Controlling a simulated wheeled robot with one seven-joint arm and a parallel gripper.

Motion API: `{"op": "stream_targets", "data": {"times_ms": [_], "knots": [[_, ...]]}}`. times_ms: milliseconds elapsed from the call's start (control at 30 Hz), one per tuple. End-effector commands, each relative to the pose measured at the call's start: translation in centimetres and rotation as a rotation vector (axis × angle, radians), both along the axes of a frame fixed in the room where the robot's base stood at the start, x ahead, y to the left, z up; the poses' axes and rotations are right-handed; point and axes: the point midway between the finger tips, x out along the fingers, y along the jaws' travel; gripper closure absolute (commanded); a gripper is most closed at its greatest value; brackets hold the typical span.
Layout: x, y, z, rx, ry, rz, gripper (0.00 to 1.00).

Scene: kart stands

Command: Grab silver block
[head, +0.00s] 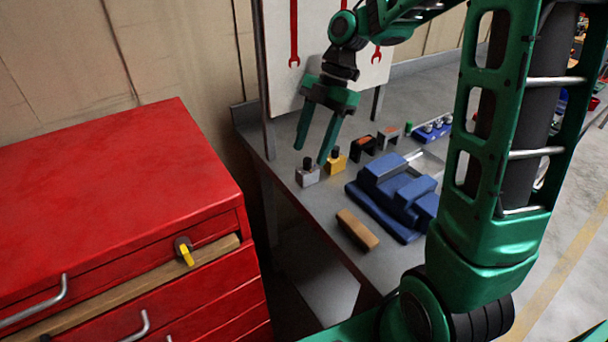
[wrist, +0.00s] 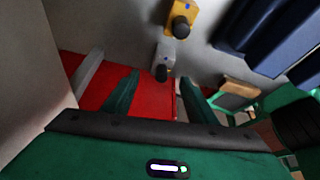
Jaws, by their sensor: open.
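The silver block (head: 307,177), with a black knob on top, stands near the left edge of the grey workbench in the head view. It also shows in the wrist view (wrist: 166,53), just beyond the space between the fingertips. My gripper (head: 310,155) points down with its fingers spread, above and close to the block. In the wrist view my gripper (wrist: 159,76) has nothing between its fingers. Whether a finger touches the block cannot be told.
A yellow block (head: 336,164) with a black knob stands close to the right of the silver block. Blue stepped blocks (head: 395,190) and a tan bar (head: 357,230) lie on the workbench (head: 318,222). A red drawer cabinet (head: 120,190) stands left, across a gap.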

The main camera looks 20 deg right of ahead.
Motion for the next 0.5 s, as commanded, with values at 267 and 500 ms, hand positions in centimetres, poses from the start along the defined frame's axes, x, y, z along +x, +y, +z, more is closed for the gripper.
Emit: {"op": "stream_targets", "data": {"times_ms": [267,500], "knots": [[-0.5,1.4,-3.3,0.000,0.002,0.000,0.48],[-0.6,1.6,-3.8,0.000,0.001,-0.001,0.48]]}}
